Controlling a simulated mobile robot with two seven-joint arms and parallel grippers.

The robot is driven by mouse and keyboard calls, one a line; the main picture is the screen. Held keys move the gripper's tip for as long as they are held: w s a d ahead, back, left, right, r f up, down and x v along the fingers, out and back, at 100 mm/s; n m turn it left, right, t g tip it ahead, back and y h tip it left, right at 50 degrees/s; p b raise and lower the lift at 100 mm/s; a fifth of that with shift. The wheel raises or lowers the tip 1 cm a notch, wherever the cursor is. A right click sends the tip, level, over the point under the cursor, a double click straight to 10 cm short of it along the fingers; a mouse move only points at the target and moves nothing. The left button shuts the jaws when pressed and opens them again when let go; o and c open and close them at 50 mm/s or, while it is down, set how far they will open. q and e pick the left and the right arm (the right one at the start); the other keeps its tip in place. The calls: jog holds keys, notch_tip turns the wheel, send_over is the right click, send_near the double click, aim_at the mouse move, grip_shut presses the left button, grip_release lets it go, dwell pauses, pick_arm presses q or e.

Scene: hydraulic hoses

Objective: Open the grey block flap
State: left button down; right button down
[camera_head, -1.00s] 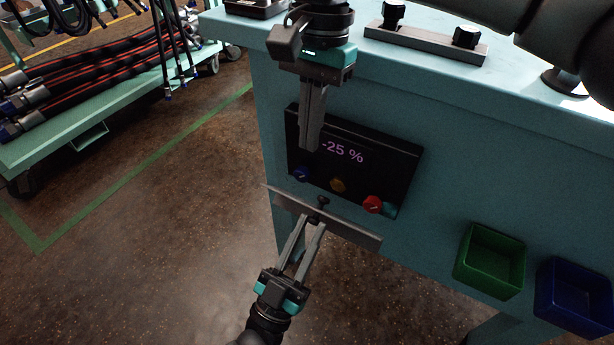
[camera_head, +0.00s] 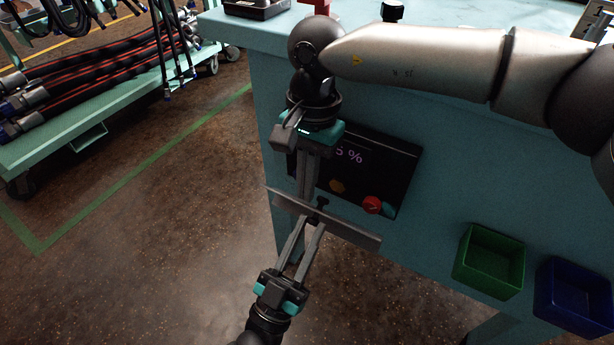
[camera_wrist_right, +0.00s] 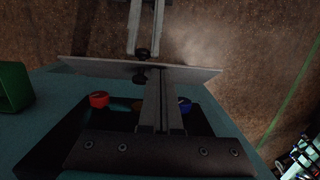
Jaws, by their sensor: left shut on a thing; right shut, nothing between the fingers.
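The grey flap (camera_head: 350,231) stands out from the front of the teal bench, below a black panel (camera_head: 396,165). It looks like a thin plate seen nearly edge-on, and crosses the right wrist view (camera_wrist_right: 198,74). A small black knob (camera_head: 322,203) is on the flap. My left gripper (camera_head: 313,222) is shut on this knob from below; its fingers also show in the wrist view (camera_wrist_right: 145,30). My right gripper (camera_head: 305,196) is shut and empty, pointing down in front of the panel's left part, with its tips close to the flap; I cannot tell whether they touch it.
The panel has a red knob (camera_head: 372,205), a yellow knob (camera_head: 338,186) and a blue knob (camera_wrist_right: 184,104); my right arm partly covers its display. A green bin (camera_head: 490,262) and a blue bin (camera_head: 574,298) hang at right. A hose cart (camera_head: 95,120) stands left. Floor between is clear.

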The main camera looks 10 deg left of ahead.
pick_arm(q)
jog(key=shift+r, duration=0.1)
pick_arm(e)
jog(key=shift+s+a+f, duration=0.25)
jog(key=shift+s+f, duration=0.25)
jog(key=shift+s, duration=0.25)
pick_arm(q)
jog(key=c, duration=0.7)
grip_release()
pick_arm(e)
jog(key=shift+w, duration=0.15)
jog(key=shift+d+r, duration=0.1)
